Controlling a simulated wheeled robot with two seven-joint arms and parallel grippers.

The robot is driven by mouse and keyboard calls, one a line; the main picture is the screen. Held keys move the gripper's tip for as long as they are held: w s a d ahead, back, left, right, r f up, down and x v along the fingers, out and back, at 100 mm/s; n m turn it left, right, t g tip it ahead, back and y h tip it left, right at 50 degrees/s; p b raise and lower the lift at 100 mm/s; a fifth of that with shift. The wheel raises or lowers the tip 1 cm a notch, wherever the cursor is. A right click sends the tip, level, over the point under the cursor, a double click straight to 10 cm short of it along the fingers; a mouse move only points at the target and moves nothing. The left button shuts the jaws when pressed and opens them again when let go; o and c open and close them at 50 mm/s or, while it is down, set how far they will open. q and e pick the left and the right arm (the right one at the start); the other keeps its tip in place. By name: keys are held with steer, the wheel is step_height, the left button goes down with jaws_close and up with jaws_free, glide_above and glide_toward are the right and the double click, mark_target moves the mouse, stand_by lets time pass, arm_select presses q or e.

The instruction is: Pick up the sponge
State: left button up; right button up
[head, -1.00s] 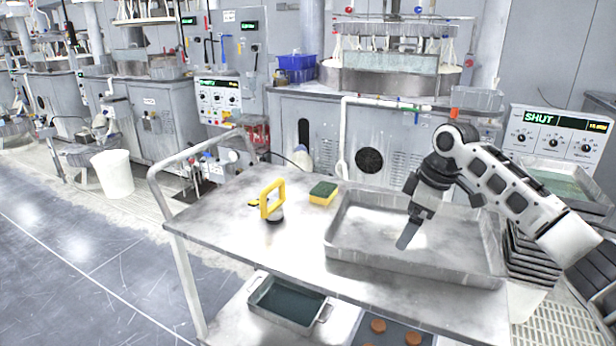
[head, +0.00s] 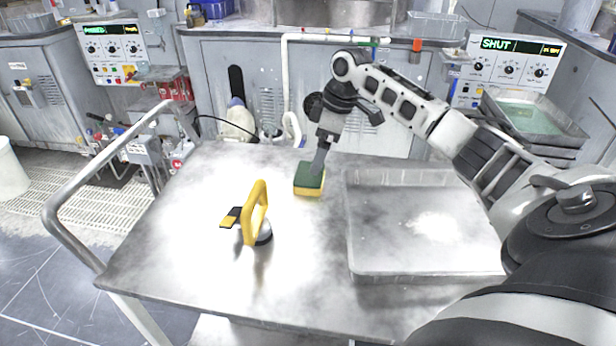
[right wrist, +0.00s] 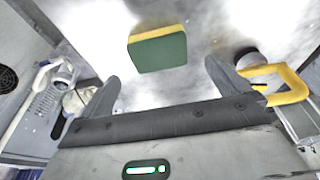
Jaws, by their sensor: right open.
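The sponge (head: 309,179), dark green on one side and yellow on the other, lies on the metal cart top, left of the shallow tray. In the right wrist view the sponge (right wrist: 158,49) sits ahead of and between the two spread fingers, with a gap to them. My right gripper (head: 318,166) is open and empty; in the head view its fingers overlap the far side of the sponge. It also shows in the right wrist view (right wrist: 160,80). My left gripper is not in view.
A yellow-handled suction lifter (head: 257,212) stands on the cart top (head: 190,255) left of the sponge. The empty metal tray (head: 360,272) takes up the right side. A tubular cart handle (head: 75,185) rises at the left. Machines with control panels stand behind.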

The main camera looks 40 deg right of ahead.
mark_target(310, 178)
steer(key=x, duration=0.8)
steer(key=shift+w+d, duration=0.1)
steer(key=c, duration=0.8)
